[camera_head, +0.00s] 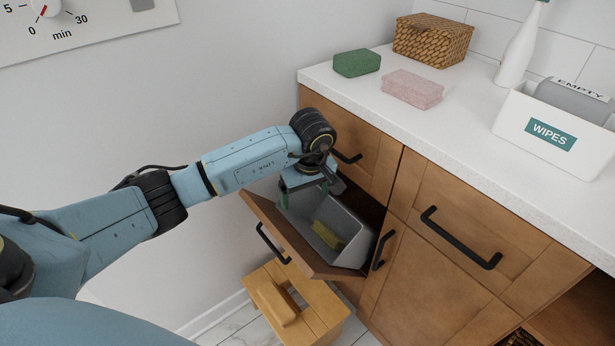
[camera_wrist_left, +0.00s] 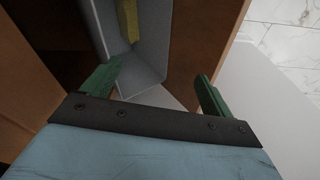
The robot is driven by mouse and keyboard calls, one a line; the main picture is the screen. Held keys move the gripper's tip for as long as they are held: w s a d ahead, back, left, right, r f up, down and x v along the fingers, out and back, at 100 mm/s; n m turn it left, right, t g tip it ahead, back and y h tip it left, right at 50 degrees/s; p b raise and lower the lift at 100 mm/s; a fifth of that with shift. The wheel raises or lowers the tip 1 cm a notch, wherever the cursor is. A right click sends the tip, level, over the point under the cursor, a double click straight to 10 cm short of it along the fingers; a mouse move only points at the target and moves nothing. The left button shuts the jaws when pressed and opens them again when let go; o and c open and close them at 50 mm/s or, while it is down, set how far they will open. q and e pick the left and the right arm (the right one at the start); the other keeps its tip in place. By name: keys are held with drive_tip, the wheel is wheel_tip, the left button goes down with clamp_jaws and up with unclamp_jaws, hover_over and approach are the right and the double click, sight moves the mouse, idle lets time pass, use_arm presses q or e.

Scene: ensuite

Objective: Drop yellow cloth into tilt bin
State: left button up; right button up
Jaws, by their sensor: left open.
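The yellow cloth (camera_head: 328,236) lies inside the grey liner of the tilt bin (camera_head: 352,250), against its inner wall. The bin's wooden front is tilted out from the cabinet. My left gripper (camera_head: 306,192) is above the bin opening, with its green fingers apart and nothing between them. In the left wrist view, the open fingers (camera_wrist_left: 155,84) straddle a wall of the liner (camera_wrist_left: 145,75), and the cloth (camera_wrist_left: 128,20) shows beyond them, apart from the fingers. Part of the liner is hidden behind my gripper in the head view. My right gripper is not in view.
A wooden step stool (camera_head: 290,305) stands under the tilted front. A wall dial is at upper left.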

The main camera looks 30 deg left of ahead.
use_arm(q)
wheel_tip(320, 180, up, 13)
drive_tip(key=s+d+p, duration=0.1)
drive_tip(key=p, duration=0.2)
drive_tip(key=shift+d+p, duration=0.3)
drive_tip(key=shift+p, duration=0.1)
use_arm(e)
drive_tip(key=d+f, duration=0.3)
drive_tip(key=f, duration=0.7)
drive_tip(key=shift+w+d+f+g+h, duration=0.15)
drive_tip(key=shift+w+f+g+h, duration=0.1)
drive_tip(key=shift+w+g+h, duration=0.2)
use_arm(q)
drive_tip(key=shift+f, duration=0.15)
